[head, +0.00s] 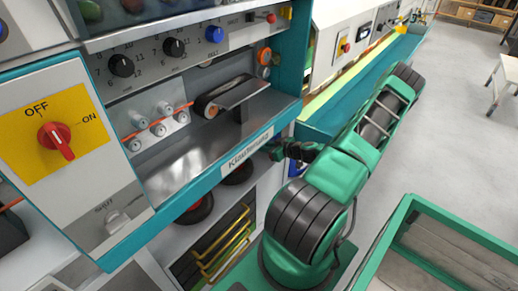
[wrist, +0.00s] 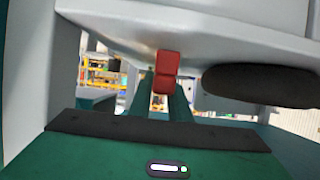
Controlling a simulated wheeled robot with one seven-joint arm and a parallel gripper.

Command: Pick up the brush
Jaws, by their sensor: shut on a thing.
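My gripper (head: 280,150) is at the front edge of the machine, close to the right end of the lettered teal strip. In the wrist view its two green fingers (wrist: 163,108) run forward, close together. They are shut on a small red piece (wrist: 167,68) at their tips, just under a pale grey surface. I cannot tell from its shape whether this is the brush, and no bristles show. In the head view the dark fingertips are small and what they hold is not clear.
The machine's control panel has black and blue knobs (head: 173,47) and a red ON/OFF switch (head: 57,140). Dark reels with red centres (head: 196,209) sit below. A dark rounded bar (wrist: 262,87) lies close right of the fingers. Grey floor (head: 455,140) is open at right.

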